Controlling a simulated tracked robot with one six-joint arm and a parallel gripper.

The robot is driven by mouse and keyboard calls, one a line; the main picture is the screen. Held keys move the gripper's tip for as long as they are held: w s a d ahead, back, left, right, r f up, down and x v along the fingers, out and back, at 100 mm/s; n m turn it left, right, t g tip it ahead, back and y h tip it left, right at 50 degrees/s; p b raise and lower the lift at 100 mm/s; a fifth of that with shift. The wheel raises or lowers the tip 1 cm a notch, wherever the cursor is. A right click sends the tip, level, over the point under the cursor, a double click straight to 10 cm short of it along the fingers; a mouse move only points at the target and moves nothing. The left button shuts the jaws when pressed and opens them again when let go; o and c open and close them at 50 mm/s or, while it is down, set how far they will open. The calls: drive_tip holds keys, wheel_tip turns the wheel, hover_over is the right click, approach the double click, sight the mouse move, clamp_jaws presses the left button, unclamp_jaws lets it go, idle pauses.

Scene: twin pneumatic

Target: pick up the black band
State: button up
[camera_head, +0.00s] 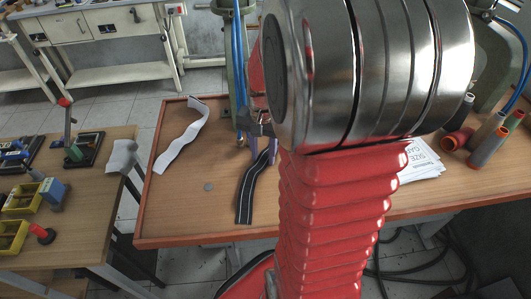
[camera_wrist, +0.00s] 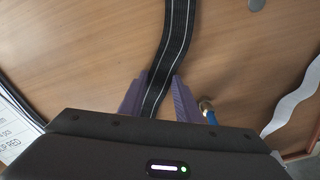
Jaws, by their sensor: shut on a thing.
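The black band (camera_head: 246,194) is a dark strip with thin white lines along it. In the head view it lies on the wooden table, its near end close to the front edge. In the wrist view the band (camera_wrist: 177,40) runs from the top edge down between my purple fingers. My gripper (camera_wrist: 160,88) is shut on the band in its lower part. In the head view my gripper (camera_head: 263,133) shows only partly; my large metal and red arm covers much of it and the band's far end.
A wavy white strip (camera_head: 182,137) lies on the table (camera_head: 218,228) to the left, with a small grey disc (camera_head: 208,187) near it. Papers (camera_head: 421,162) and several tubes (camera_head: 487,138) are at the right. A side table (camera_head: 92,222) with yellow bins (camera_head: 13,236) stands left.

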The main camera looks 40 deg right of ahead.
sight(264, 159)
wheel_tip(264, 159, up, 10)
idle(0.6)
